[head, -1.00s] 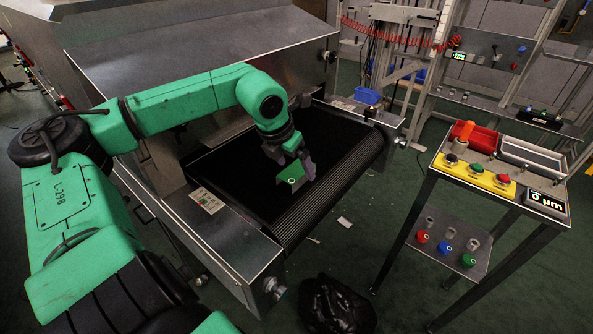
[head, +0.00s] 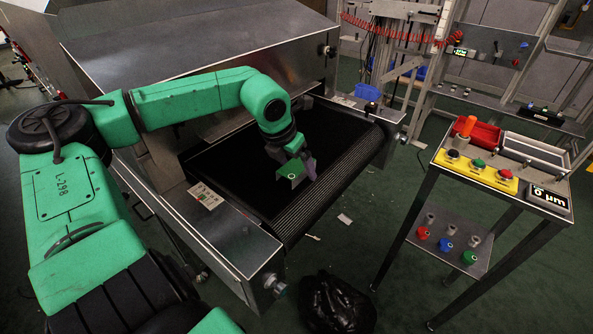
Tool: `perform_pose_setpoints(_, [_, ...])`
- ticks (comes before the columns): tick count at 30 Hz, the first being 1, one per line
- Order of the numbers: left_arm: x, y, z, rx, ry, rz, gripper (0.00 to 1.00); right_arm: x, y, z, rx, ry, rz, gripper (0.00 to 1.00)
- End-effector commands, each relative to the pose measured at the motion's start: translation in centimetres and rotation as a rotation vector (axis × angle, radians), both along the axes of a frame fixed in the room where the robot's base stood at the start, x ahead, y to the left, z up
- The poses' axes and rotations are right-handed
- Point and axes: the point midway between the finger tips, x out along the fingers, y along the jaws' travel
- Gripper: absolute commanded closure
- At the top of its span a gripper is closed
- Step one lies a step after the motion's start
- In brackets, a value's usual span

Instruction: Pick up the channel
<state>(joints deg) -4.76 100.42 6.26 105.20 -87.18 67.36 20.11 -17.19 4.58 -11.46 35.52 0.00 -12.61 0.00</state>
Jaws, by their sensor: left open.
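The piece I take for the channel (head: 290,171) is a small green part with a pale round mark on its face. It is over the black belt of the dryer, at the tip of my left arm. My left gripper (head: 297,167) comes down from above, open, with a purplish-grey finger on the right side of the green part. The other finger is largely hidden. I cannot tell whether the fingers touch the part or whether it rests on the belt. My right gripper is not in view.
The dark belt (head: 240,178) runs out of the metal dryer housing (head: 200,45). A small panel (head: 206,196) sits on its near side rail. At right stands a cart with a yellow button box (head: 478,171) and a red tray (head: 484,134). A black bag (head: 337,304) is on the floor.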

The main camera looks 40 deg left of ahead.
Motion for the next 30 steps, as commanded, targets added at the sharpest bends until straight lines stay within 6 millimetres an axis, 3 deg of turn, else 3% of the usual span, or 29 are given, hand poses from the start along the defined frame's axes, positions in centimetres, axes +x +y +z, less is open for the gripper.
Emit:
perform_pose_setpoints(10, [0.0, 0.0, -0.1, 0.000, 0.000, 0.000, 0.03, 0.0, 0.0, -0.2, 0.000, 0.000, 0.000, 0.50])
perform_pose_setpoints(11, [0.0, 0.0, -0.1, 0.000, 0.000, 0.000, 0.10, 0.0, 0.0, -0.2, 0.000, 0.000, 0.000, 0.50])
perform_pose_setpoints(18, [0.0, 0.0, -0.1, 0.000, 0.000, 0.000, 1.00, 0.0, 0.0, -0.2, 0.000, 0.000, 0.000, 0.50])
perform_pose_setpoints(26, [0.0, 0.0, 0.1, 0.000, -0.001, 0.000, 1.00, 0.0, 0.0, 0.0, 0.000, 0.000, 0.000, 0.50])
perform_pose_setpoints(30, [0.0, 0.0, 1.0, 0.000, -0.001, 0.000, 1.00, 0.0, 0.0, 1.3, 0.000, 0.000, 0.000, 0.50])
